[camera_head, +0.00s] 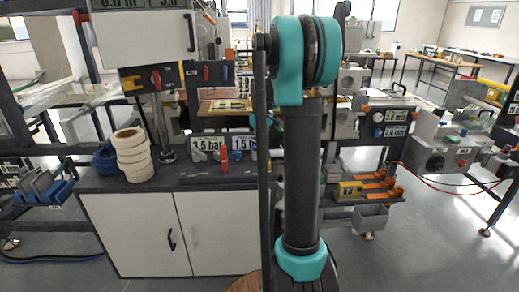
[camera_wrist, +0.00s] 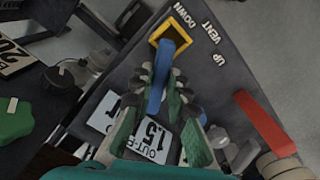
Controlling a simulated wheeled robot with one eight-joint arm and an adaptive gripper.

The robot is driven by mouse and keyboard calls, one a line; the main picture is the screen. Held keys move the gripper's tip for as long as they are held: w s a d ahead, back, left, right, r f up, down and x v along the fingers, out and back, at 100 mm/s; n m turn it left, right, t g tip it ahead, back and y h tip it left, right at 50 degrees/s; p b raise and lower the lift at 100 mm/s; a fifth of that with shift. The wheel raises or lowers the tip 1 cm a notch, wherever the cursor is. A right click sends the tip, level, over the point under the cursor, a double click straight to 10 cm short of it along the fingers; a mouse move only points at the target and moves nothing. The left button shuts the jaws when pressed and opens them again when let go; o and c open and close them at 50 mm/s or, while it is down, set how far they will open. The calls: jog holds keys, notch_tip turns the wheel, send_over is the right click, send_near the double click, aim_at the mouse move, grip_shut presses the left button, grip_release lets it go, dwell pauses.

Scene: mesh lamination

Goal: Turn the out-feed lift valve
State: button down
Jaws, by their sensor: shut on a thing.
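In the wrist view the out-feed lift valve shows as a blue lever (camera_wrist: 164,58) on a dark panel. My gripper (camera_wrist: 163,78), with green fingers, is shut on this blue lever, one finger on each side. The lever's far end lies over a yellow square frame (camera_wrist: 187,40), beside the word DOWN. The words VENT (camera_wrist: 212,32) and UP (camera_wrist: 219,58) follow along the panel edge. A white label (camera_wrist: 152,140) with 1.5 and part of "OUT-F" is partly hidden by my fingers. In the head view my arm hides the gripper.
A red lever (camera_wrist: 265,122) stands close on the right in the wrist view. A dark knob (camera_wrist: 62,80) and a green knob (camera_wrist: 14,120) are at the left. In the head view, white rolls (camera_head: 133,155) and a red lever (camera_head: 223,157) stand on the cabinet.

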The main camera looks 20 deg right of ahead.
aim_at(262, 150)
jog(key=shift+w+d+n, duration=0.1)
jog(key=shift+d+n, duration=0.1)
jog(key=shift+n, duration=0.4)
jog(key=c, duration=1.5)
grip_release()
notch_tip(262, 150, up, 12)
jog(key=s+a+f+m+t, duration=0.1)
jog(key=s+a+f, duration=0.2)
jog(key=s+f, duration=0.4)
jog(key=s+a+f+m+t, duration=0.1)
jog(key=s+a+f+m, duration=0.1)
jog(key=s+f, duration=0.6)
jog(key=s+a+f+m+t, duration=0.2)
jog(key=s+a+f, duration=0.3)
jog(key=s, duration=0.8)
jog(key=shift+s+f, duration=0.2)
jog(key=shift+f, duration=0.7)
jog(key=shift+s+f, duration=0.2)
jog(key=shift+f, duration=0.65)
